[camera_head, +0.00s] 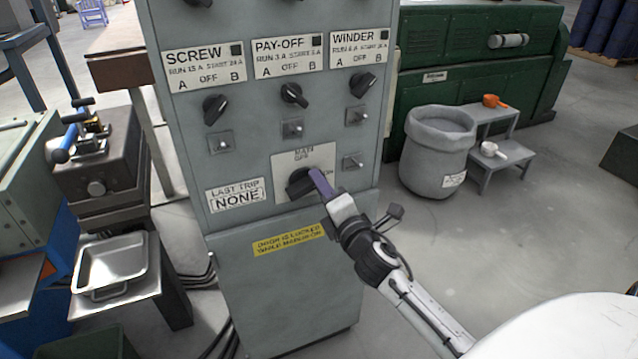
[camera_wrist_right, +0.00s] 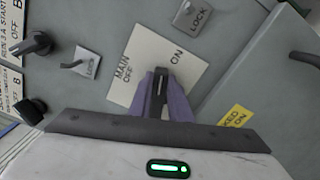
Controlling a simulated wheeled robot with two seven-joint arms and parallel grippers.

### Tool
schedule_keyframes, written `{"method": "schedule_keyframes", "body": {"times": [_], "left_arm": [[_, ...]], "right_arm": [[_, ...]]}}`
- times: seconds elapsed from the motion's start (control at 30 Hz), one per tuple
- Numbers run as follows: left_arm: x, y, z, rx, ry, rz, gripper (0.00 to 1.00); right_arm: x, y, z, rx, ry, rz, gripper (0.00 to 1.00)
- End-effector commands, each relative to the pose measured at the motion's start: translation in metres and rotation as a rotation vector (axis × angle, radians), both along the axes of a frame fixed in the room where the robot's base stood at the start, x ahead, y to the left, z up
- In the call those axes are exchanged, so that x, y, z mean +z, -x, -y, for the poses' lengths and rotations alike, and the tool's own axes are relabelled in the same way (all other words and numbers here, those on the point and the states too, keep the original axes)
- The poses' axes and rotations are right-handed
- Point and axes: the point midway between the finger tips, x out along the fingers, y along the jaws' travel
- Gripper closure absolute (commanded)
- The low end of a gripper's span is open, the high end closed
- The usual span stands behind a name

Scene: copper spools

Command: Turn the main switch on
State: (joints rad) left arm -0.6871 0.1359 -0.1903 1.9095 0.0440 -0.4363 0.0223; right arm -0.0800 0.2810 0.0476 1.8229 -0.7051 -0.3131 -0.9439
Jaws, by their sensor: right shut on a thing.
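The main switch (camera_head: 299,182) is a black rotary knob on a pale plate (camera_head: 323,156) marked MAIN, OFF and ON, low on the front of a grey cabinet. My right gripper (camera_head: 318,183) is at the knob, its purple fingers shut on it. In the right wrist view the fingers (camera_wrist_right: 162,98) stand on both sides of the black main switch (camera_wrist_right: 158,86). Its far end points toward the upper edge of the plate, between the OFF and ON words. The exact setting is hard to tell. My left gripper is not in view.
The grey cabinet (camera_head: 230,135) carries SCREW (camera_head: 215,109), PAY-OFF (camera_head: 294,95) and WINDER (camera_head: 363,85) knobs above, with small LOCK plates (camera_head: 353,162) close by. A grey bin (camera_head: 432,165) and step stool (camera_head: 490,150) stand right.

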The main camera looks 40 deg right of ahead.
Motion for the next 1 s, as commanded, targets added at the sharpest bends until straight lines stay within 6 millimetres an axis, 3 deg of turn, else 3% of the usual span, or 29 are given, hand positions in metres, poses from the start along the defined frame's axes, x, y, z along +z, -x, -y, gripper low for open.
{"method": "schedule_keyframes", "body": {"times": [0.4, 1.0], "left_arm": [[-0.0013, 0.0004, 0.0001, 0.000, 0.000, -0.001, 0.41], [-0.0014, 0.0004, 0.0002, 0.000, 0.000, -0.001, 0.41]], "right_arm": [[-0.0087, 0.0007, 0.0016, -0.001, -0.270, 0.062, 1.00], [-0.0112, 0.0007, 0.0012, 0.000, -0.355, 0.082, 1.00]]}}
